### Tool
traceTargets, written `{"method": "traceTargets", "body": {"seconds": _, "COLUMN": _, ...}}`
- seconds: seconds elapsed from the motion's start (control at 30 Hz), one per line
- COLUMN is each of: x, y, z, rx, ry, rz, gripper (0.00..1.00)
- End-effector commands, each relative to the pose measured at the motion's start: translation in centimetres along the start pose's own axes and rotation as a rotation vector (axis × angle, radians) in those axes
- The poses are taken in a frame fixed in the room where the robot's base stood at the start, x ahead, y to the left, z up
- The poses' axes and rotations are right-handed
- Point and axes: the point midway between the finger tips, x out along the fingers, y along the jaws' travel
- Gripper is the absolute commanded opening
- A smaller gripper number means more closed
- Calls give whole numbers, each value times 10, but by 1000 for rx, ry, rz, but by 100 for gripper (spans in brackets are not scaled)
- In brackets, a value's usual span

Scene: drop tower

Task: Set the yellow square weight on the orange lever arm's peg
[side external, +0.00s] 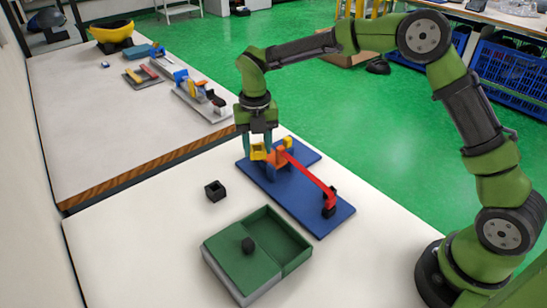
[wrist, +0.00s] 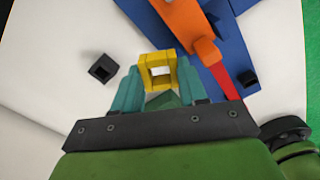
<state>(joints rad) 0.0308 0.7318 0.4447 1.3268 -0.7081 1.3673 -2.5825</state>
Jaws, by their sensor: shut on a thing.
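The yellow square weight (side external: 257,154), a hollow block, is held between the fingers of my gripper (side external: 257,147). In the wrist view the weight (wrist: 158,58) sits between the teal fingertips (wrist: 160,85), its square hole showing. The orange lever arm (wrist: 185,22) lies just beyond and to the right of the weight in that view. In the side view the orange part (side external: 277,158) is right beside the weight, over the blue base (side external: 292,192). I cannot make out the peg clearly, nor tell whether the weight touches the lever arm.
A red bar (side external: 312,174) runs from the orange part to a black block (side external: 329,208) on the base. A black square weight (side external: 215,191) lies on the white table. A green box (side external: 277,225) with a dark piece (side external: 248,245) stands at the front. Another table with parts is behind.

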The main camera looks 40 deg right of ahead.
Motion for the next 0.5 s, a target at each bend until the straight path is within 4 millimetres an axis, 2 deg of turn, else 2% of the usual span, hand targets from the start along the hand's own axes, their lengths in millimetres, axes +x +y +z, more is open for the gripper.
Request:
{"method": "traceTargets", "body": {"seconds": 0.03, "x": -1, "y": -2, "z": 18, "rx": 50, "ry": -1, "rz": 3, "gripper": 5}}
{"method": "traceTargets", "body": {"seconds": 0.1, "x": -5, "y": -6, "z": 36, "rx": 108, "ry": -1, "rz": 4, "gripper": 5}}
{"method": "traceTargets", "body": {"seconds": 0.23, "x": -17, "y": -15, "z": 61, "rx": 205, "ry": -2, "rz": 5, "gripper": 5}}
{"method": "traceTargets", "body": {"seconds": 0.37, "x": -33, "y": -22, "z": 72, "rx": 273, "ry": -3, "rz": 5, "gripper": 5}}
{"method": "traceTargets", "body": {"seconds": 0.5, "x": -30, "y": -24, "z": 67, "rx": 298, "ry": -1, "rz": 3, "gripper": 5}}
